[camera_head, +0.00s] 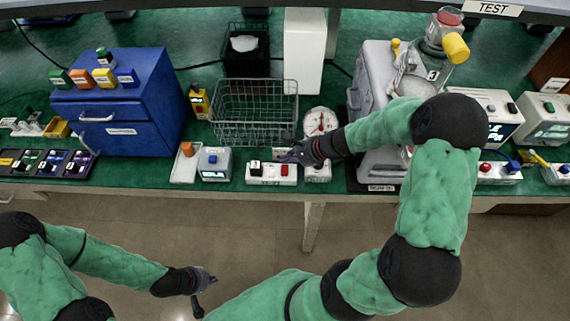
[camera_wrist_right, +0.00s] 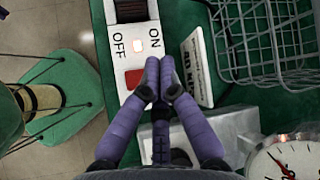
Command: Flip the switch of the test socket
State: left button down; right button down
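The test socket (camera_head: 260,181) is a white strip at the table's front edge with a black plug in its left part and a red switch (camera_head: 284,171). In the right wrist view the socket (camera_wrist_right: 117,55) shows OFF and ON lettering, a small pale light and the red switch (camera_wrist_right: 133,78). My right gripper (camera_head: 285,157) is just behind the switch. In its wrist view the fingertips (camera_wrist_right: 160,75) are together, empty, beside the switch on the ON side; contact is unclear. My left gripper (camera_head: 206,293) is empty, fingers apart, in front of the table.
A wire basket (camera_head: 255,112) and a round dial gauge (camera_head: 319,122) stand behind the socket. A sign plate (camera_wrist_right: 193,65) is beside it. A blue-buttoned box (camera_head: 214,164) is left, the grey pump (camera_head: 370,85) right.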

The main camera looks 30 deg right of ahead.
aim_at(287, 166)
jog(key=shift+r+p, duration=1.75)
jog(key=shift+r, duration=0.6)
jog(key=shift+f, duration=0.1)
